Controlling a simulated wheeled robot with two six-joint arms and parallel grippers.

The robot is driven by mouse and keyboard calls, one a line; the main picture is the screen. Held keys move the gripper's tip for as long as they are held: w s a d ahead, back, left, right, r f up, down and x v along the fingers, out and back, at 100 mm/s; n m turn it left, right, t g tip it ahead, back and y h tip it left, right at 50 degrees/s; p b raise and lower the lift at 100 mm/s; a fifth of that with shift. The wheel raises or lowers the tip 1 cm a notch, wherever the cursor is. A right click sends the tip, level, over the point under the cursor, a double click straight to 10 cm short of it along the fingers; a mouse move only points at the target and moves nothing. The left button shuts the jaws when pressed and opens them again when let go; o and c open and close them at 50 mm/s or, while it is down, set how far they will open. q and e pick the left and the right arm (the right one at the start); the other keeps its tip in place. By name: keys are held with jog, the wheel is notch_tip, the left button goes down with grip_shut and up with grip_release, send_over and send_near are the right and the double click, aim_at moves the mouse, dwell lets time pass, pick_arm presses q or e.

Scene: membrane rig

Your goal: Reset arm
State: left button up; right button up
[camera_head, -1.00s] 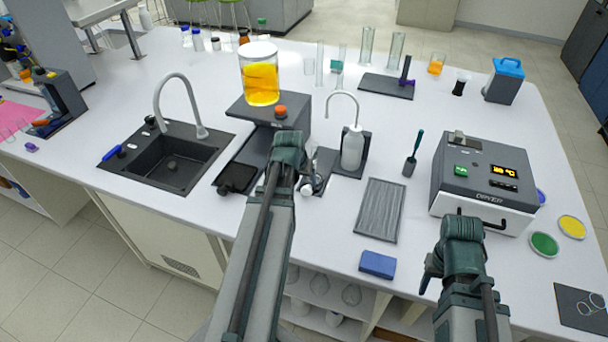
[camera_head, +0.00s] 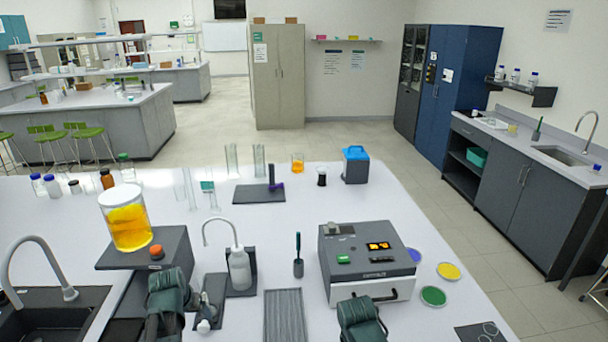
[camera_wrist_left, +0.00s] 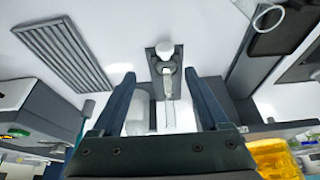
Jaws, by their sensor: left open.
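My left arm's dark green wrist (camera_head: 168,300) comes up at the lower left of the head view, beside the dark stand with the orange knob (camera_head: 156,252). In the left wrist view my left gripper (camera_wrist_left: 160,74) is open, its two dark blue fingers apart. Between and beyond them is a small dark holder with a white round-topped piece (camera_wrist_left: 165,50); I see no contact with it. My right arm's dark green link (camera_head: 362,318) shows at the bottom, in front of the dryer (camera_head: 366,262). Its gripper fingers are not in view.
A jar of orange liquid (camera_head: 127,218) stands on the stand. A wash bottle (camera_head: 239,268), a grey ribbed tray (camera_head: 285,318) and a sink (camera_head: 50,322) are close to the arms. The white bench (camera_head: 330,195) has free room beyond the dryer.

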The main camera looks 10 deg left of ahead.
pick_arm(q)
jog(key=s+d+f+m+g+b, duration=0.1)
jog(key=s+d+f+m+b, duration=0.1)
jog(key=d, duration=0.8)
jog(key=s+d+f+m+g+b, duration=0.2)
jog(key=s+d+f, duration=0.1)
jog(key=d, duration=0.8)
jog(key=s+d+f+m+g+b, duration=0.1)
jog(key=s+d, duration=0.4)
jog(key=d, duration=0.6)
jog(key=shift+f+m+g+b, duration=0.3)
jog(key=shift+f+m+b, duration=0.35)
jog(key=shift+f, duration=0.25)
